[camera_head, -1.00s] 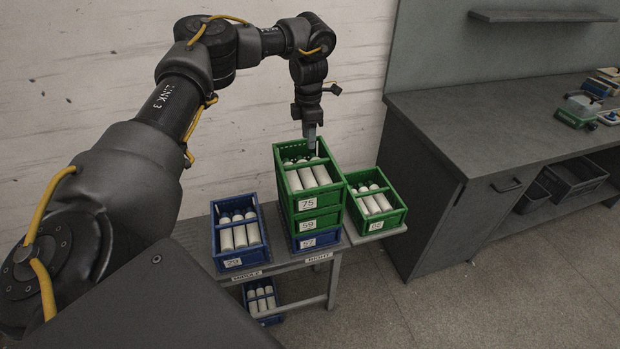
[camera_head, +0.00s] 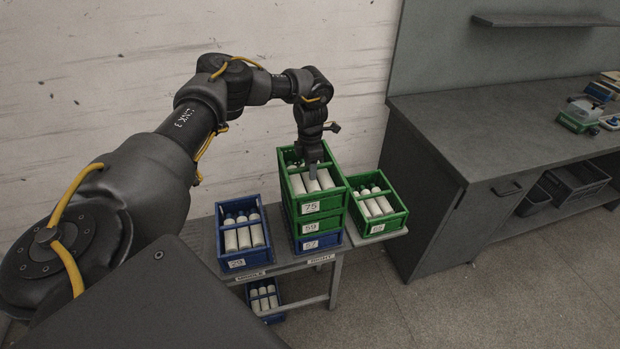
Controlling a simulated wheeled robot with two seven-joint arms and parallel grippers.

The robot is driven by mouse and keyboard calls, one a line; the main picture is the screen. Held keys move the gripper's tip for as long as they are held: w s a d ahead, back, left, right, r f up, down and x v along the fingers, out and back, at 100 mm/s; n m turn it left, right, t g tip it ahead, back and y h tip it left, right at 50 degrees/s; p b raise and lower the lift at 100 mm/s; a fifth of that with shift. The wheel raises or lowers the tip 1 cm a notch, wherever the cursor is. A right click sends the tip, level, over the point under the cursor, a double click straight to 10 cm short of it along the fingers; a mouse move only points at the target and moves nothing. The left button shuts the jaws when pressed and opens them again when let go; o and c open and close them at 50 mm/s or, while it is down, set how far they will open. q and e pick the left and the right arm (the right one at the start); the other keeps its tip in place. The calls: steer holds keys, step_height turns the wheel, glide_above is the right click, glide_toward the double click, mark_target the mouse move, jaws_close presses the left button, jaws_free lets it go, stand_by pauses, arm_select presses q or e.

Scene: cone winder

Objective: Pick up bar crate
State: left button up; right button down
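Several crates with white bobbins stand on a small grey table (camera_head: 296,262). In the middle is a stack: a green crate labelled 75 (camera_head: 325,203) on top, a green crate labelled 59 (camera_head: 326,225) under it, and a blue crate labelled 57 (camera_head: 330,239) at the bottom. A blue crate (camera_head: 237,264) stands to the left, a green crate (camera_head: 389,229) to the right. My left gripper (camera_head: 312,172) points down into the top green crate, at its bobbins. Its fingertips are small and partly hidden, so its opening and any grip are unclear. My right gripper is out of view.
Another blue crate (camera_head: 265,316) with bobbins sits low under the table. A dark workbench (camera_head: 480,130) with small items on top stands at the right. A pale wall rises close behind the stack. The floor (camera_head: 450,310) in front is clear.

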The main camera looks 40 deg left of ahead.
arm_select(q)
jaws_close()
steer(key=shift+r, duration=0.1)
stand_by(1.3)
